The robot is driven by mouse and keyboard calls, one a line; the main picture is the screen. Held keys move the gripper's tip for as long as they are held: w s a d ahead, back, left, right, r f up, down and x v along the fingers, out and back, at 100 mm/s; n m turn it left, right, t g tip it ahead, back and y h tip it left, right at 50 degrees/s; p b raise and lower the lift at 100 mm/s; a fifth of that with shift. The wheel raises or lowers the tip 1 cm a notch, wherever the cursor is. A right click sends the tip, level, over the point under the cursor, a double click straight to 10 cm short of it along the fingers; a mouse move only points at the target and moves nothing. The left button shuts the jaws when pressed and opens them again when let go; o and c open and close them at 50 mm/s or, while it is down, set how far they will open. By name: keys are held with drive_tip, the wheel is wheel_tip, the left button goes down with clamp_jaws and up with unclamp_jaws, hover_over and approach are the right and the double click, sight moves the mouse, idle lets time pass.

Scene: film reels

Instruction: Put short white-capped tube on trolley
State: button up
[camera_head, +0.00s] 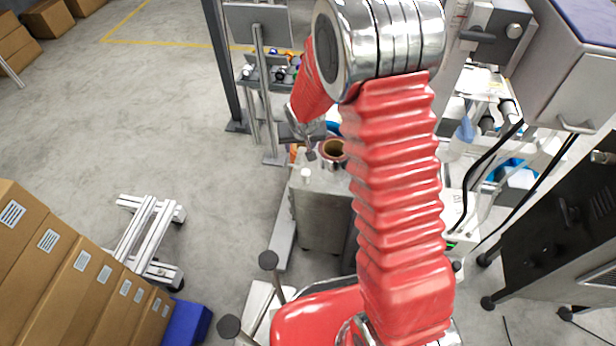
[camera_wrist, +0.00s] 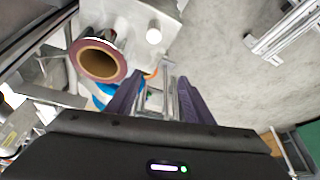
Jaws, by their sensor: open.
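A short white, round-topped item (camera_wrist: 154,33), which looks like the white-capped tube, stands on a pale metal top near its edge in the wrist view. It also seems to show in the head view (camera_head: 307,176), on the grey metal cabinet (camera_head: 323,215). My gripper (camera_wrist: 160,95) is open, with its two dark purple fingers apart and nothing clearly held between them. The white item lies beyond the fingertips, apart from them. In the head view my gripper (camera_head: 310,145) is small, above the cabinet's far side. I cannot tell which piece is the trolley.
A brown-cored reel or roll (camera_wrist: 98,62) stands beside the white item, to its left. A low aluminium frame on casters (camera_head: 150,235) stands on the floor at left, near cardboard boxes (camera_head: 75,270) and a blue bin (camera_head: 187,322). Open floor lies between frame and cabinet.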

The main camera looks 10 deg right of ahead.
sight(306, 173)
drive_tip(key=shift+m+g+h, duration=0.3)
drive_tip(key=shift+m+g, duration=0.3)
drive_tip(key=shift+g, duration=0.3)
drive_tip(key=s, duration=0.1)
drive_tip(key=s+f, duration=0.1)
drive_tip(key=s+d, duration=0.1)
drive_tip(key=shift+s+f, duration=0.15)
drive_tip(key=shift+s, duration=0.2)
drive_tip(key=shift+x, duration=4.3)
drive_tip(key=shift+d+f, duration=0.1)
drive_tip(key=shift+x, duration=2.5)
drive_tip(key=shift+w, duration=0.1)
drive_tip(key=shift+c, duration=0.4)
clamp_jaws()
